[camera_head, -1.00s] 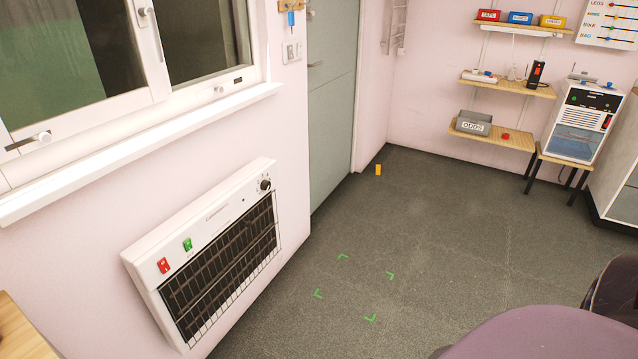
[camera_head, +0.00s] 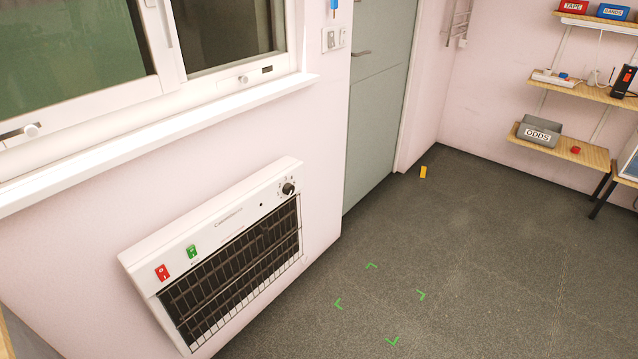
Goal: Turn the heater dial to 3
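The white wall heater (camera_head: 226,224) with a black grille hangs low on the pink wall under the window, left of the door. Its black dial (camera_head: 288,189) is at the upper right end of the front panel, with small marks around it. The marks are too small to read for certain, so I cannot tell the setting. A red switch (camera_head: 162,273) and a green switch (camera_head: 192,251) sit at the panel's left. Neither of my grippers is in view.
Green corner marks (camera_head: 337,304) lie on the open grey floor right of the heater. A small yellow object (camera_head: 423,172) stands near the grey door (camera_head: 374,100). Wooden shelves (camera_head: 562,147) hold boxes at the right. A window sill (camera_head: 160,140) juts out above the heater.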

